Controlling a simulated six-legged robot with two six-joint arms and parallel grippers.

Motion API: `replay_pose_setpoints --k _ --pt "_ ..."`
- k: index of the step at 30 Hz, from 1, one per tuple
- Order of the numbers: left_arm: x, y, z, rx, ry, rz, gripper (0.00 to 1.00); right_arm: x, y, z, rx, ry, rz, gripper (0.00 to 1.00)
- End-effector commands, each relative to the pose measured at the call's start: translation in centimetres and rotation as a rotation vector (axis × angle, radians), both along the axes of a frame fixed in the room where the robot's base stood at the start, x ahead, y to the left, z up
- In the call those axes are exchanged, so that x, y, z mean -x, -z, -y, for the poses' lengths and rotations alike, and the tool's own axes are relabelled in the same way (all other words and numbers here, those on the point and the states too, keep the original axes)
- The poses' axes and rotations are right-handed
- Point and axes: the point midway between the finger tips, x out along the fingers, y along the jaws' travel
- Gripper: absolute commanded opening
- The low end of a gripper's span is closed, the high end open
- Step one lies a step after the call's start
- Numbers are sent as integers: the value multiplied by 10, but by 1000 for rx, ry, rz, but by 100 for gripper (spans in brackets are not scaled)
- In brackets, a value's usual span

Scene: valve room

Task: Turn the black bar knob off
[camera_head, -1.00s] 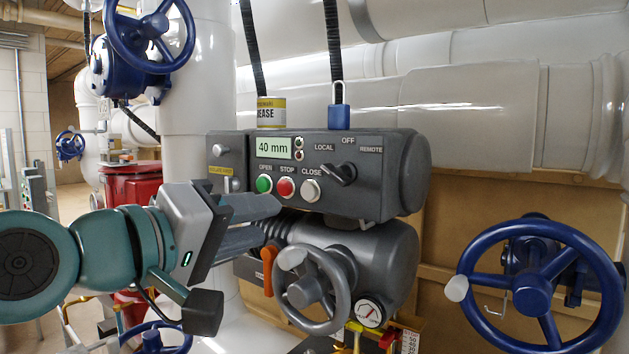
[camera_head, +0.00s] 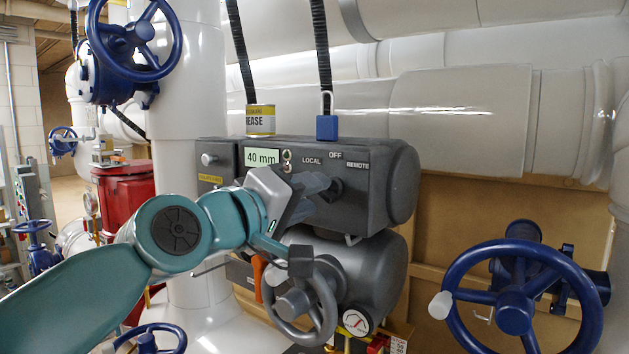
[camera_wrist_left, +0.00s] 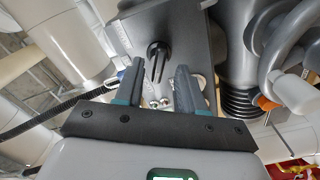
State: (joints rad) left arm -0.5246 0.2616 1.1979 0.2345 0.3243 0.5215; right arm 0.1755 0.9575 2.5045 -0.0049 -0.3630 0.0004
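The black bar knob (camera_head: 336,190) is on the front of the dark grey control box (camera_head: 385,185), below the LOCAL, OFF and REMOTE labels. In the head view my left gripper's fingers partly cover it, so its exact setting is hard to read. In the left wrist view the knob (camera_wrist_left: 157,58) shows whole, a ridged dark bar between and just beyond the fingertips. My left gripper (camera_head: 322,187) is open in front of the box, its fingers (camera_wrist_left: 160,68) apart on either side of the knob in that view. I cannot tell whether they touch it. My right gripper is not in view.
A grease can (camera_head: 260,120) and a blue padlock (camera_head: 327,127) are at the box top. A grey handwheel (camera_head: 325,300) sits below; a blue handwheel (camera_head: 515,312) stands right.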

Motion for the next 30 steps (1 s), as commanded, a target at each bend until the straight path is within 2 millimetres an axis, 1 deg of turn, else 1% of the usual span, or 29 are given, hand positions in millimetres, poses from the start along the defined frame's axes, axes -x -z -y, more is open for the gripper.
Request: replay_pose_setpoints --k 1,6,14,18,30 --pt "-6 -2 4 1 0 -1 39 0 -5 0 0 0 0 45" --pt "-16 0 11 1 -2 0 39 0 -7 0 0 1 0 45" --pt "-17 0 12 1 -2 1 39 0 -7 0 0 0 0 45" --pt "-17 0 12 1 -2 1 0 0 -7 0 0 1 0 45" --pt "-17 -1 11 -25 -4 24 0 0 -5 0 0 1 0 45"
